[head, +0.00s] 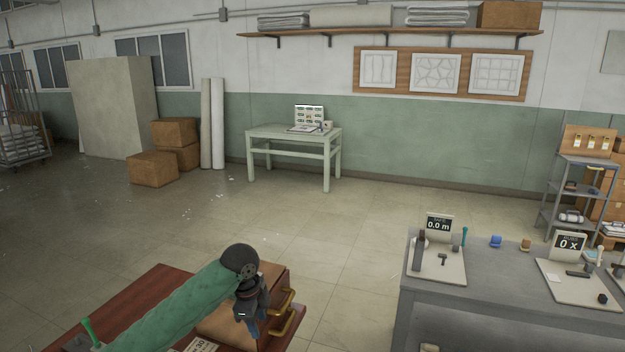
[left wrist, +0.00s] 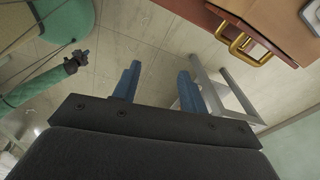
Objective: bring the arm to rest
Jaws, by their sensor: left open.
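My left gripper (head: 252,318) hangs at the end of a green sleeved arm in the head view. It is beside the brass-handled front of a wooden cabinet (head: 130,298). In the left wrist view its two blue fingers (left wrist: 158,88) stand wide apart with nothing between them. Floor tiles show beyond them. A green arm with a small dark end (left wrist: 75,62) shows at the left of the left wrist view and looks like my right arm. Its jaws are too small to read.
The brass handles (left wrist: 240,44) are close to the left gripper. A grey workbench (head: 520,262) with boards and small tools stands at the right. A pale green table (head: 293,134) stands by the back wall. The floor between is open.

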